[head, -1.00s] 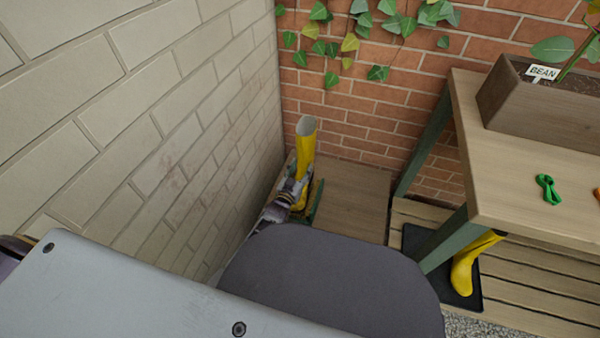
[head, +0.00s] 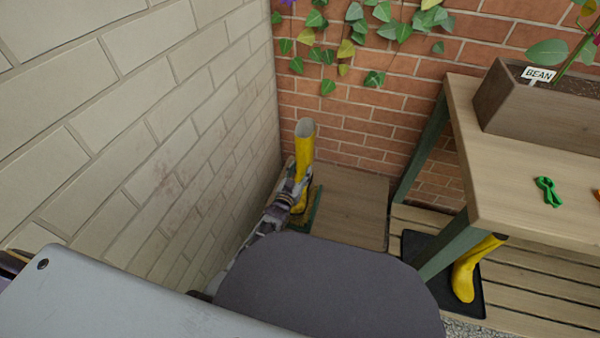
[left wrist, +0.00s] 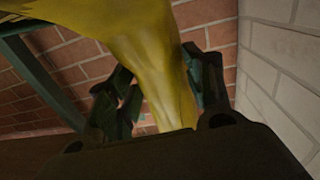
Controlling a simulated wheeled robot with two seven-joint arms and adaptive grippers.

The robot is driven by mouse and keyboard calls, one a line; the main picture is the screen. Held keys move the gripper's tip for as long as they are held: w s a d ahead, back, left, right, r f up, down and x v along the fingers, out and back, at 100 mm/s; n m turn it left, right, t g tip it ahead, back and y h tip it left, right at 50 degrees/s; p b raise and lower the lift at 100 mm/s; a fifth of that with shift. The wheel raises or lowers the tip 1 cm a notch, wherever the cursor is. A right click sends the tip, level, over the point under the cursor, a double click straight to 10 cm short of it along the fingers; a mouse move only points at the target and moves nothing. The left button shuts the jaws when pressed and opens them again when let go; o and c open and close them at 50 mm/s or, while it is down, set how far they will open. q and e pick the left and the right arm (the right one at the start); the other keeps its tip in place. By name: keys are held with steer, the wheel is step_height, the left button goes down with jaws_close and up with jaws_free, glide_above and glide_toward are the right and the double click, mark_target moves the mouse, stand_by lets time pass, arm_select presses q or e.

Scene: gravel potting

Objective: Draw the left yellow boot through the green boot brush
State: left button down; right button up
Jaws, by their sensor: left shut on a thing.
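A yellow boot (head: 304,155) stands upright in the corner between the pale block wall and the red brick wall. My left gripper (head: 297,192) is shut on its lower shaft. The left wrist view shows the yellow boot (left wrist: 150,60) between the two dark fingers of the left gripper (left wrist: 165,95). A strip of the green boot brush (head: 316,207) shows beside the boot's foot; the rest is hidden behind the boot and gripper. Whether the sole touches the bristles I cannot tell. My right gripper is not in view.
The bench holds a planter (head: 510,95) and a green clip (head: 547,191). The pale block wall (head: 150,150) is close on the left. Bare boards (head: 352,205) lie right of the brush.

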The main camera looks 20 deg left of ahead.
arm_select(q)
steer(key=shift+r, duration=0.2)
steer(key=shift+s+p, duration=0.6)
steer(key=shift+s, duration=0.15)
steer(key=shift+s+f+p, duration=0.15)
steer(key=shift+s+p, duration=0.4)
steer(key=shift+s, duration=0.45)
steer(key=shift+s+a, duration=0.1)
steer(key=shift+s, duration=0.05)
steer(key=shift+s+p, duration=1.25)
steer(key=shift+s, duration=0.6)
steer(key=shift+s+p, duration=0.3)
steer(key=shift+s, duration=0.05)
steer(key=shift+s+a+p, duration=0.1)
steer(key=shift+s+p, duration=0.55)
steer(key=shift+s, duration=0.7)
steer(key=shift+w, duration=0.1)
